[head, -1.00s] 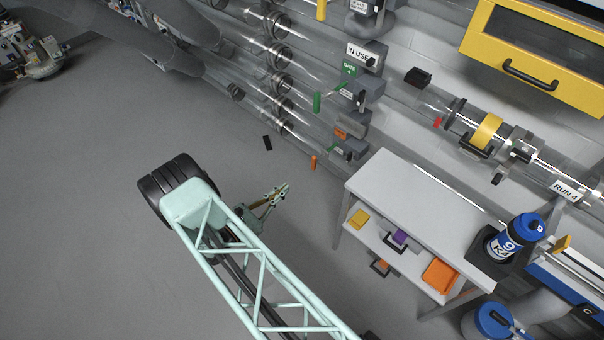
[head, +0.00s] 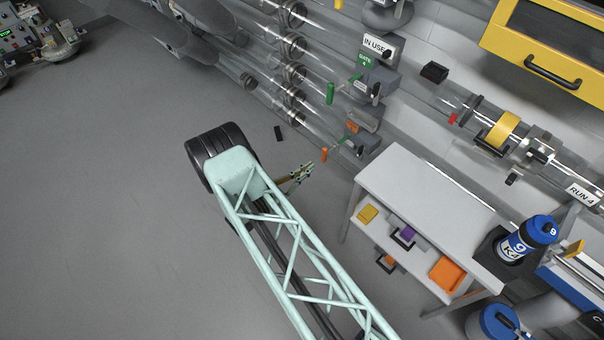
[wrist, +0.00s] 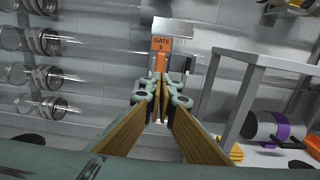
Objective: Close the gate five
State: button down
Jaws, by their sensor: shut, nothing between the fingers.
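The gate five unit shows in the wrist view with its orange "GATE 5" label (wrist: 161,45) below a pale grey housing. In the head view its orange-tipped handle (head: 324,155) sticks out to the left at the low end of the row of gates, under an orange tag (head: 352,127). My gripper (head: 308,168) is just below and left of that handle, close to it; I cannot tell whether they touch. In the wrist view my gripper (wrist: 160,104) points at the gate, its fingertips together and empty. They hide the area below the label.
A grey table (head: 420,190) with a lower shelf stands right of my gripper; its leg (wrist: 212,85) is close in the wrist view. Gate four's green handle (head: 330,93) is above. Clear tubes (head: 290,75) run behind. Floor to the left is mostly free.

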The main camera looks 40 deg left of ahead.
aim_at(323, 156)
jog(key=shift+w+d+b, duration=0.15)
jog(key=shift+w, duration=1.2)
jog(key=shift+w+d+b, duration=0.1)
jog(key=shift+w+b, duration=0.05)
jog(key=shift+w, duration=1.15)
